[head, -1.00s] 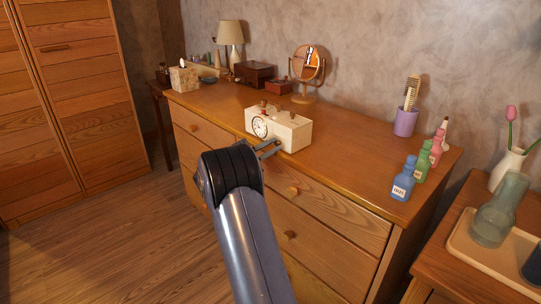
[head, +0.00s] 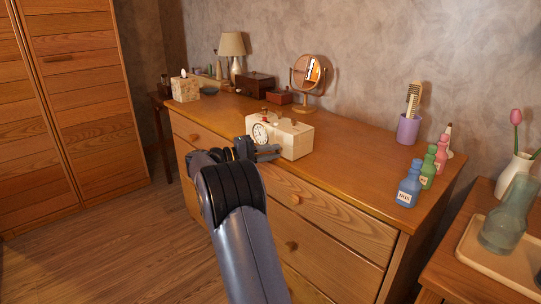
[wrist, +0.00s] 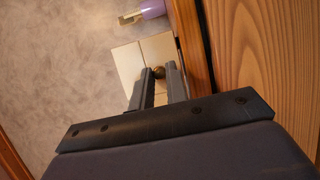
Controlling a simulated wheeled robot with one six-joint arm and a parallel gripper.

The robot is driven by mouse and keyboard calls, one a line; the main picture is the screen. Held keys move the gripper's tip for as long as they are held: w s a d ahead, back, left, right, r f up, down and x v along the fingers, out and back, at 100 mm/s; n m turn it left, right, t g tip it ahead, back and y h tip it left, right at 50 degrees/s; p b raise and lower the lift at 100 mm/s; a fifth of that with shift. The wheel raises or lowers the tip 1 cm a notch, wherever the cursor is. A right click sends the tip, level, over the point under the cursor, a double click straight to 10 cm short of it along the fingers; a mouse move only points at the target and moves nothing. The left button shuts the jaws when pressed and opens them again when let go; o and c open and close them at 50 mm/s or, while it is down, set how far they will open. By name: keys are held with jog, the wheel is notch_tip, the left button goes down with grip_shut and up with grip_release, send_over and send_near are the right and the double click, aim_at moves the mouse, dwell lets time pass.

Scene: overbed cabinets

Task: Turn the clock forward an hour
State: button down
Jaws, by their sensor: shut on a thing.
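The clock is a cream box (head: 292,138) near the front edge of the dresser, with a round white dial (head: 260,133) on its front left. My gripper (head: 275,153) is at the front of the clock, low and right of the dial. In the wrist view, my gripper's two fingers (wrist: 159,76) are closed around a small brass knob (wrist: 158,71) on the cream clock (wrist: 131,63). The hands are too small to read in the head view.
The dresser top (head: 350,138) is clear to the right of the clock. Blue, green and pink bottles (head: 409,185) and a purple cup (head: 408,130) stand at the right end. A round mirror (head: 308,75), small boxes and a lamp (head: 233,47) stand behind.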

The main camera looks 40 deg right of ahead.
jog(key=shift+m, duration=0.4)
jog(key=c, duration=1.4)
grip_release()
